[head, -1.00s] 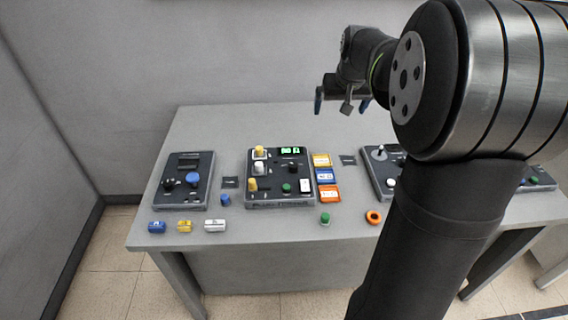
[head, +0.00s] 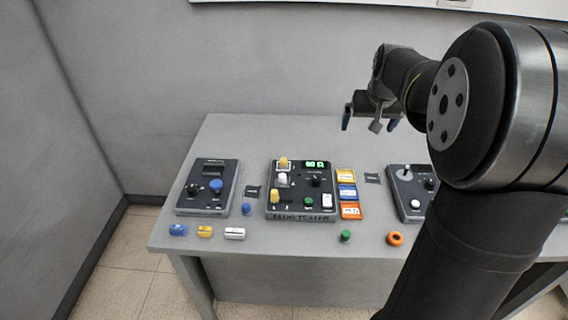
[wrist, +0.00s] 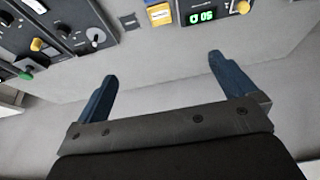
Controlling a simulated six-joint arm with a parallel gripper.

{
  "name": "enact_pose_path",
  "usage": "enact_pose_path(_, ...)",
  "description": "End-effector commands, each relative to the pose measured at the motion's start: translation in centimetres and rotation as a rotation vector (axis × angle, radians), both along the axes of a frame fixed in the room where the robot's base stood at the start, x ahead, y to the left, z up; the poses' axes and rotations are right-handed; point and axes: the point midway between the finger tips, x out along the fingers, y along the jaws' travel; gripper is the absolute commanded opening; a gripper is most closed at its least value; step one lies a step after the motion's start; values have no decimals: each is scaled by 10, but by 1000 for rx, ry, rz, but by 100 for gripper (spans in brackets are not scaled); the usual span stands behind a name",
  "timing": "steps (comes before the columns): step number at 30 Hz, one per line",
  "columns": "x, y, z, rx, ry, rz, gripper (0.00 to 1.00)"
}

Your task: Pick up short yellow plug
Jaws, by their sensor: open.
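A small yellow plug (head: 205,231) lies at the table's front left edge, between a blue piece (head: 177,230) and a white piece (head: 235,233). Two other yellow plugs stand on the black tester panel, an upper one (head: 283,162) and a lower one (head: 275,197). I cannot tell their lengths clearly. My gripper (head: 369,120) is open and empty, high above the back of the table, to the right of and well apart from all these plugs. In the wrist view its blue-tipped fingers (wrist: 162,72) are spread with nothing between them.
The tester panel (head: 316,208) stands mid-table, with coloured label blocks (head: 347,192) at its right. Another panel (head: 191,202) is at left, a joystick panel (head: 407,172) at right. A green button (head: 346,236) and an orange ring (head: 396,239) lie in front. The table's back strip is clear.

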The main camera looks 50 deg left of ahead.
Motion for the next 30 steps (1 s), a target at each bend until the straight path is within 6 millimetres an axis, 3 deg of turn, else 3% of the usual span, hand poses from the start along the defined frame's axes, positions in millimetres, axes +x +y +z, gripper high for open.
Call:
enact_pose_path(10, 0, 0, 0, 0, 0, 0, 100)
enact_pose_path(15, 0, 0, 0, 0, 0, 0, 67)
enact_pose_path(18, 0, 0, 0, 0, 0, 0, 52)
enact_pose_path(26, 0, 3, -1, 0, 1, 9, 52)
enact_pose_path(30, -6, 35, -15, -12, 10, 142, 52)
